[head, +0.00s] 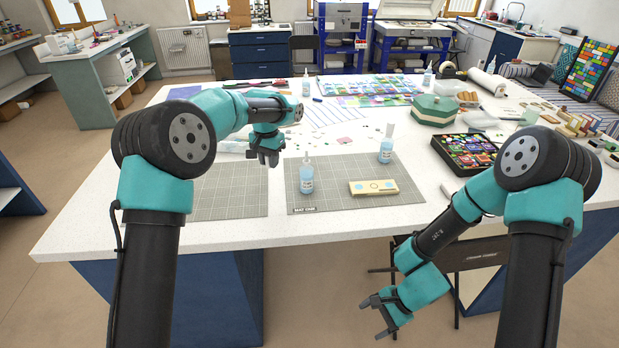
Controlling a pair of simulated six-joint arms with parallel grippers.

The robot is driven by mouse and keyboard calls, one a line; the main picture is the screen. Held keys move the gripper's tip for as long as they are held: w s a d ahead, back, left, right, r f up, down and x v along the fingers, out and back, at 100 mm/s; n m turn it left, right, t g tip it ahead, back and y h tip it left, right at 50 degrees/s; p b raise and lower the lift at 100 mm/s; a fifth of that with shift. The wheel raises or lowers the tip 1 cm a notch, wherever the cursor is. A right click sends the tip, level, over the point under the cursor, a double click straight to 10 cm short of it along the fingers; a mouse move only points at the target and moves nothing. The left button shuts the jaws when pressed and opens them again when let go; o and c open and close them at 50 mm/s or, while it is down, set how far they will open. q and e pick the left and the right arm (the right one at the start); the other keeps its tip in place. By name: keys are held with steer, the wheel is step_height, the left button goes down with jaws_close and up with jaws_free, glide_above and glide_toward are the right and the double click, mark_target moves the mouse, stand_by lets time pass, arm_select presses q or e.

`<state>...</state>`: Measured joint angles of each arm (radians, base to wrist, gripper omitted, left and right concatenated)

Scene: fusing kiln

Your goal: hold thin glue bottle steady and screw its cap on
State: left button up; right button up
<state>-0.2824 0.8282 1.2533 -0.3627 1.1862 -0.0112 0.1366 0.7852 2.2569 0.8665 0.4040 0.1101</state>
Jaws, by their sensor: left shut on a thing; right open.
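A small light-blue bottle (306,180) with a thin pale tip stands upright on the right-hand grey mat, near its left side. A second light-blue bottle (386,150), with a tall white top, stands upright towards the back of that mat. I cannot read which one is the thin glue bottle, and no loose cap can be made out. My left gripper (268,160) is above the table, left of and behind the first bottle and apart from it. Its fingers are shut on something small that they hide. My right gripper (379,315) is open and empty, low in front of the table edge.
A pale yellow block (374,187) lies on the right-hand mat (335,200). The left-hand mat (228,195) is bare. A black tray of coloured glass (468,152) and a green-lidded box (434,110) stand to the right. A dark folding chair (470,255) is below the table's front edge.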

arm_select(q)
steer(key=w+d+r+m, duration=0.1)
steer(key=w+d+r, duration=0.6)
steer(key=d, duration=0.1)
arm_select(e)
steer(key=w+a+r+m+t+y, duration=0.3)
steer(key=w+r+m+y, duration=0.1)
steer(key=w+r, duration=0.35)
steer(key=w+a+r+m+t+y, duration=0.35)
steer(key=w+r, duration=0.25)
steer(key=r, duration=0.2)
arm_select(q)
steer(key=s+d+r+n, duration=0.1)
steer(key=s, duration=0.1)
steer(key=s+d+r+n, duration=0.1)
steer(key=s+n, duration=0.1)
steer(key=s+d+r+n, duration=0.1)
steer(key=s, duration=0.1)
steer(key=shift+s+d+n, duration=0.15)
steer(key=shift+d+n, duration=0.05)
steer(key=shift+n, duration=0.1)
arm_select(e)
steer(key=m+t, duration=0.6)
glide_toward(303, 174)
steer(key=shift+w+d+f+h, duration=0.45)
steer(key=shift+w+d+f, duration=0.3)
steer(key=shift+f, duration=0.15)
steer(key=shift+a, duration=0.15)
steer(key=x, duration=1.2)
steer(key=shift+c, duration=0.3)
